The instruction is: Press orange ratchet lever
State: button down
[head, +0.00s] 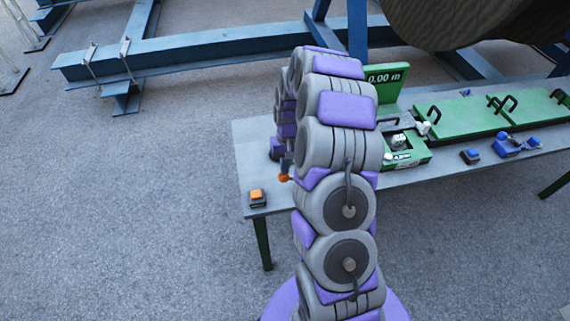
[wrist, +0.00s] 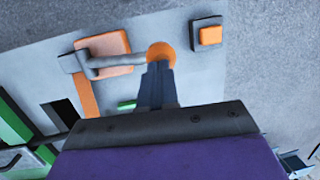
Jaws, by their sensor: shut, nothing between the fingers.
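The ratchet lever (wrist: 120,60) shows in the wrist view as a grey bar from an orange mount (wrist: 105,44) to a round orange knob (wrist: 161,51). The knob also shows in the head view (head: 284,178), beside my arm. My gripper (wrist: 158,68) is shut and empty, its dark fingertips right at the knob's near edge and partly over it in the picture. I cannot tell whether they touch it. In the head view my arm hides most of the lever and its mount.
An orange button (head: 257,197) on a dark base sits near the table's left corner, and in the wrist view (wrist: 210,35) right of the knob. The grey table (head: 262,138) bears green cable guides (head: 455,116), a 0.00 m display (head: 386,78) and blue buttons (head: 470,156). A blue steel frame (head: 190,50) stands behind.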

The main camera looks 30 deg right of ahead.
jog(key=shift+w+a+f+h+p, duration=0.1)
jog(key=shift+a+f+h+p, duration=0.4)
jog(key=shift+f, duration=0.1)
jog(key=a+f, duration=0.1)
jog(key=f+h, duration=0.1)
jog(key=f, duration=0.1)
jog(key=a+f+g+h, duration=0.1)
jog(key=shift+w+a+f, duration=0.2)
jog(key=shift+a+f, duration=0.1)
jog(key=shift+f, duration=0.1)
jog(key=shift+s, duration=0.1)
jog(key=w+a+p+v, duration=0.1)
jog(key=p+v, duration=0.1)
jog(key=v, duration=1.2)
jog(key=shift+a, duration=0.25)
